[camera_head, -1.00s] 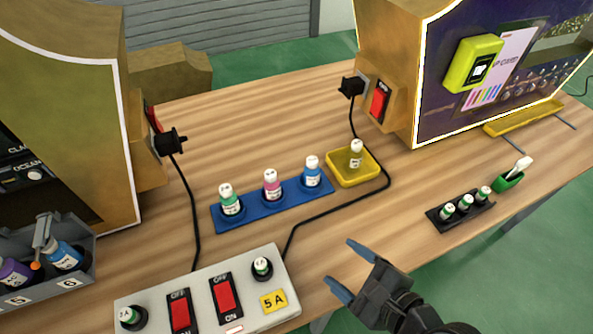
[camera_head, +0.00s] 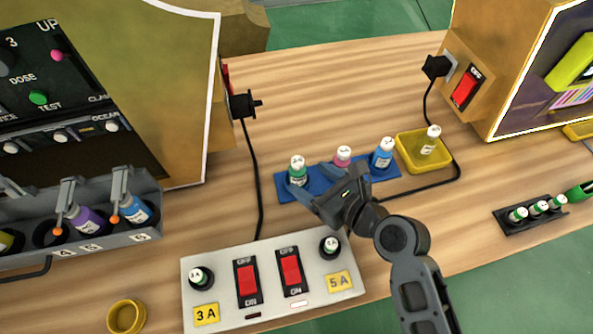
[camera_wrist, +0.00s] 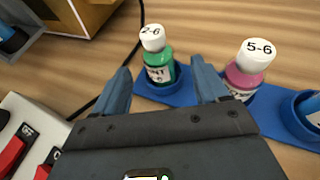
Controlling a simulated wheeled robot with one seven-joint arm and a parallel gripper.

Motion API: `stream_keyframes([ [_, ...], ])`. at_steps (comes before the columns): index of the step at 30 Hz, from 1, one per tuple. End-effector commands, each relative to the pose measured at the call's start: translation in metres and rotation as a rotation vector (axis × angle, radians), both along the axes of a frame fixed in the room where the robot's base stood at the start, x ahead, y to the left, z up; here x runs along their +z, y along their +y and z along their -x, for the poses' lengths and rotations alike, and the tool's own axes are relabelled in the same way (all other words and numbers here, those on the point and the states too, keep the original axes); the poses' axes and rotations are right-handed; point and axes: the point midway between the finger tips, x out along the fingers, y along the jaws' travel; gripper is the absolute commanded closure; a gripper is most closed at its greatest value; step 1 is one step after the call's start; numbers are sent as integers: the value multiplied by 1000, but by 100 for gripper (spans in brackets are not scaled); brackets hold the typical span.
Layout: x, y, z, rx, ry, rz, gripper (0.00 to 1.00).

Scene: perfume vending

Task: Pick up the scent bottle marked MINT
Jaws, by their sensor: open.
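The scent bottle with green liquid and a white cap (camera_head: 298,170) stands upright at the left end of the blue rack (camera_head: 283,190). In the wrist view the green bottle (camera_wrist: 158,64) has a label that seems to end in "NT" and a cap reading about "2-6". My gripper (camera_head: 328,195) is open and empty, just in front of the rack. In the wrist view its two fingers (camera_wrist: 162,88) are spread, with the green bottle ahead between them, apart from both. A pink bottle (camera_wrist: 245,73) stands beyond the right finger.
A blue bottle (camera_head: 382,152) stands at the rack's right end, beside a yellow tray (camera_head: 407,158) with a yellowish bottle (camera_head: 428,142). The grey switch box (camera_head: 215,278) lies in front. A black cable (camera_head: 253,170) runs left of the rack. A black holder (camera_head: 513,228) stands right.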

Motion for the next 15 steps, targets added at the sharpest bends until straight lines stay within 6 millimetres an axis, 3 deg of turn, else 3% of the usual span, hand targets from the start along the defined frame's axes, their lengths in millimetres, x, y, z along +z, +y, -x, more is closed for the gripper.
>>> stream_keyframes([
  [15, -23, 35, -35, 1, -2, 1, 26],
])
